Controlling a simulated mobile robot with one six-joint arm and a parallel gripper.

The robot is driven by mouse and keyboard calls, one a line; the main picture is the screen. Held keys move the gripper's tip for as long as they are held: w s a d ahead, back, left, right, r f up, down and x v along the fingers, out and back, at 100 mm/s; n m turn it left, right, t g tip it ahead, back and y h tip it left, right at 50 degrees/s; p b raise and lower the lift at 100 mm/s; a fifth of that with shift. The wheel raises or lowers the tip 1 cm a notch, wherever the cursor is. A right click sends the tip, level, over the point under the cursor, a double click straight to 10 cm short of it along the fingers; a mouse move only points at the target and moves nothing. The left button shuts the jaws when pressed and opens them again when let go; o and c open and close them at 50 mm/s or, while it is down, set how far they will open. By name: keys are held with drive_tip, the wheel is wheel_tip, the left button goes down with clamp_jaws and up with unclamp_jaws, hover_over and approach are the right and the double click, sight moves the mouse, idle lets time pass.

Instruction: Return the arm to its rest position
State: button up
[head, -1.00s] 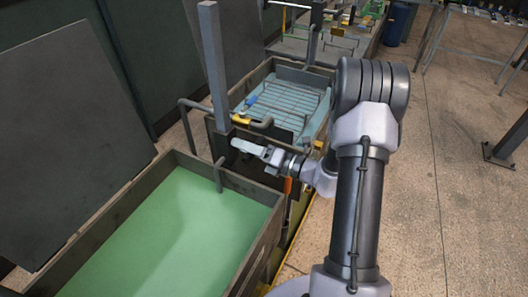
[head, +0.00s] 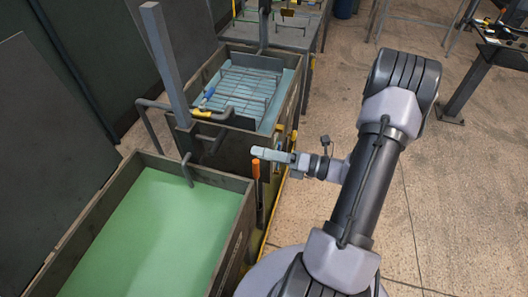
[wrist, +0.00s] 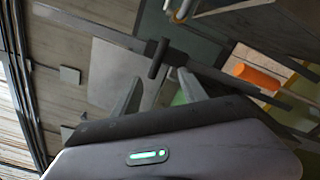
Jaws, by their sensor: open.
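My gripper (head: 256,152) is at the end of my arm, in the middle of the head view. It hangs in the air near the front right corner of the tank with the wire rack, pointing left. In the wrist view its two fingers (wrist: 154,92) stand apart with nothing held between them. My arm bends down from its elbow at the upper right of the head view.
A tank of green liquid (head: 150,235) lies at lower left. Behind it a bluish tank holds a wire rack (head: 245,90). A grey post (head: 165,60) rises between them. An orange handle (head: 256,169) is just below my gripper. Floor (head: 300,205) is open at right.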

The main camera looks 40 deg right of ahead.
drive_tip(key=shift+a, duration=0.1)
drive_tip(key=s+a+r+n+g, duration=0.35)
drive_tip(key=a+n+g, duration=0.35)
drive_tip(key=a+n, duration=0.3)
drive_tip(key=s+a+r+n+g, duration=0.3)
drive_tip(key=a+r+n+g, duration=0.25)
drive_tip(key=a+n, duration=0.5)
drive_tip(key=s+a+r+n+t+h, duration=0.1)
drive_tip(key=s+r+n+t+h, duration=0.2)
drive_tip(key=n, duration=1.3)
wheel_tip(320, 180, up, 4)
drive_tip(key=s+h, duration=0.2)
drive_tip(key=h, duration=0.3)
drive_tip(key=shift+s+a+b, duration=0.2)
drive_tip(key=shift+a+b, duration=0.1)
drive_tip(key=shift+a, duration=0.05)
